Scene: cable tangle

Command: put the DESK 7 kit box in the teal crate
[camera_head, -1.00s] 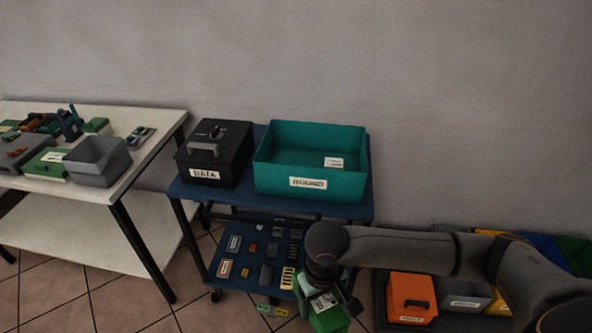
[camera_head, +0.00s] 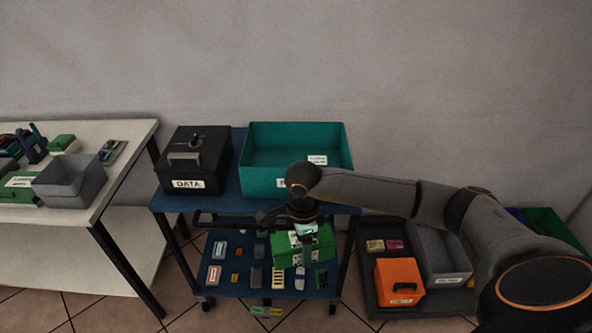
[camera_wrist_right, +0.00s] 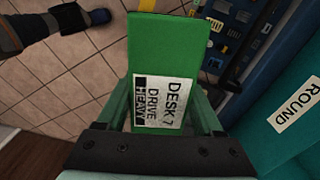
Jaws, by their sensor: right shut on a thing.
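The green DESK 7 kit box (camera_head: 318,244) is held in my right gripper (camera_head: 304,236), in front of the cart's lower shelf in the head view. In the right wrist view the box (camera_wrist_right: 168,45) fills the middle, its label reading DESK 7, DRIVE, HEAVY. My right gripper (camera_wrist_right: 160,120) is shut on it. The teal crate (camera_head: 262,150) stands on the cart's top shelf, above and behind the box. Its ROUND label (camera_wrist_right: 298,110) shows at the right in the wrist view, and my arm partly covers it in the head view. My left gripper is not identifiable.
A black DATA case (camera_head: 195,160) stands left of the crate on the blue cart (camera_head: 172,204). Small parts lie on the cart's lower shelf. An orange box (camera_head: 399,282) and a grey bin (camera_head: 442,255) stand at right. A white table (camera_head: 110,185) is at left.

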